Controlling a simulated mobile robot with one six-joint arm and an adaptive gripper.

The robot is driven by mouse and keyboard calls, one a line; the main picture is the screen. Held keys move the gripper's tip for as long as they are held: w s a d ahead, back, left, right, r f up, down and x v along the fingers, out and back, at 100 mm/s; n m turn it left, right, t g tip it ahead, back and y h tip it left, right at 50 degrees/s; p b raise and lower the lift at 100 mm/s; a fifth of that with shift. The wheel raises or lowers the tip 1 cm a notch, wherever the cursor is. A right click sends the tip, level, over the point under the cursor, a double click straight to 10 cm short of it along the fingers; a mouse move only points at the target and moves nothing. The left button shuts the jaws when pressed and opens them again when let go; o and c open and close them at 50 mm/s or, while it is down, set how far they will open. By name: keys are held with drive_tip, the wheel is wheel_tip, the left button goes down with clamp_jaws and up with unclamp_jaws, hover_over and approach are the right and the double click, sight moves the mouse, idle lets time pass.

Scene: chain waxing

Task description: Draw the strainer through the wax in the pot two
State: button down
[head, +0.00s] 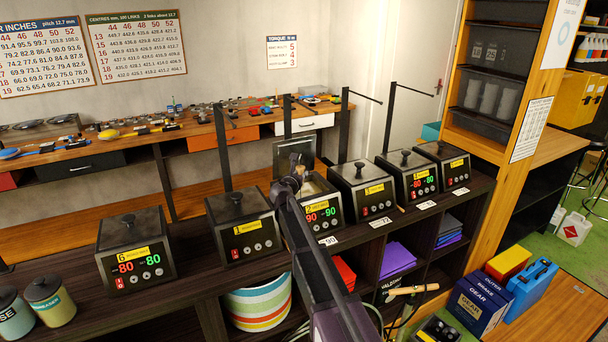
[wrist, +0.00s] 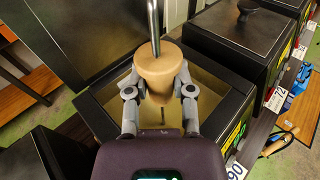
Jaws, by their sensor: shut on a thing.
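The open wax pot (head: 323,212), its display reading 90 and 90 in red and green, stands on the dark shelf top. Its dark square lid (head: 280,158) appears raised behind it. In the wrist view tan wax (wrist: 190,118) shows inside the pot's black rim (wrist: 218,120). My gripper (wrist: 161,88) is over the opening, shut on a tan handle (wrist: 158,72), with a metal rod (wrist: 153,25) beyond it. The handle seems to be the strainer's. The strainer's mesh is not visible, so I cannot tell whether it is in the wax. My arm partly hides the pot in the head view.
Closed pots stand to the left (head: 240,228) and right (head: 362,190), with a further pot (head: 134,255) at far left. Tall black posts (head: 345,120) rise behind the row. Two jars (head: 50,302) stand at the left front. A striped bin (head: 260,303) is below.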

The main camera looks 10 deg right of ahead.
drive_tip(key=shift+a, duration=0.2)
drive_tip(key=shift+d, duration=0.2)
drive_tip(key=shift+w+d, duration=0.3)
drive_tip(key=shift+d, duration=0.6)
drive_tip(key=shift+w+d, duration=0.3)
drive_tip(key=shift+d, duration=0.6)
drive_tip(key=shift+w+d, duration=0.3)
drive_tip(key=shift+d, duration=0.6)
drive_tip(key=shift+a, duration=0.1)
drive_tip(key=shift+s+a, duration=0.3)
drive_tip(key=shift+a, duration=0.6)
drive_tip(key=shift+s+a, duration=0.35)
drive_tip(key=shift+a, duration=0.6)
drive_tip(key=shift+s+a, duration=0.3)
drive_tip(key=shift+a, duration=0.6)
drive_tip(key=shift+d, duration=0.15)
